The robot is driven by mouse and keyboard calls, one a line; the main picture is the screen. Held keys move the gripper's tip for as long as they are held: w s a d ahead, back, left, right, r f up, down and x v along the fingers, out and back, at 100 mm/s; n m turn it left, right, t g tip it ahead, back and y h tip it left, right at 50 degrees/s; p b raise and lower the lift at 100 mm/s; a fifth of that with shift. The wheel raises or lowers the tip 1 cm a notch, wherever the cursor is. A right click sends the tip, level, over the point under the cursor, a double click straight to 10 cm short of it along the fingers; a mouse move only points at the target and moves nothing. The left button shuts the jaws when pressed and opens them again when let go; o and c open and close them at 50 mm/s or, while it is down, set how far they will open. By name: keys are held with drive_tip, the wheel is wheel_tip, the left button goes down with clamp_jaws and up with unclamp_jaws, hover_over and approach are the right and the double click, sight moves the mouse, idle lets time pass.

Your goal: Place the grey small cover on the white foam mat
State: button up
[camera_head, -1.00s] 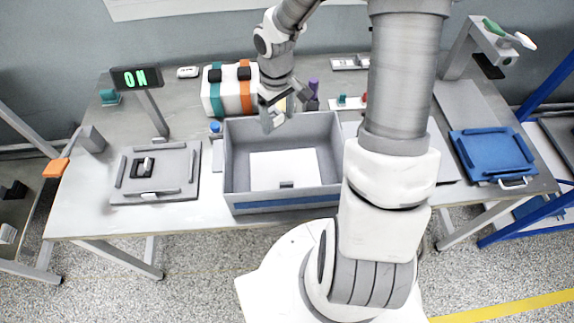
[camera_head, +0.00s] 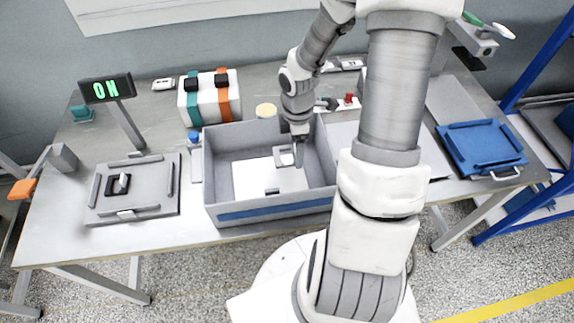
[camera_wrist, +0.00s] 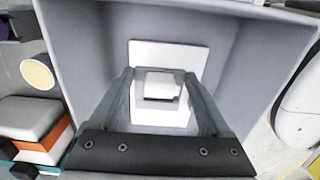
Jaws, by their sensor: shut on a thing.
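My gripper (camera_head: 297,150) points down inside the grey box, toward its right rear part. It is shut on the grey small cover (camera_head: 284,156), a small square piece with a pale middle. In the wrist view the cover (camera_wrist: 158,88) sits between the two fingers (camera_wrist: 158,76). The white foam mat (camera_head: 255,180) lies flat on the box floor and shows behind and below the cover in the wrist view (camera_wrist: 185,54). The cover is over or near the mat's right rear part; I cannot tell whether it touches the mat.
The grey box (camera_head: 270,212) has raised walls close around my gripper. A grey fixture plate (camera_head: 140,205) lies left, a blue tray (camera_head: 485,148) right. A white case with straps (camera_head: 208,100) stands behind the box.

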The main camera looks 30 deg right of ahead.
sight(295, 169)
drive_tip(key=shift+f+b, duration=0.65)
drive_tip(key=shift+f, duration=2.3)
drive_tip(key=shift+f, duration=0.2)
drive_tip(key=o, duration=1.3)
drive_tip(key=shift+r, duration=0.15)
wheel_tip(295, 169, up, 11)
drive_tip(key=p, duration=0.3)
drive_tip(key=shift+r, duration=0.6)
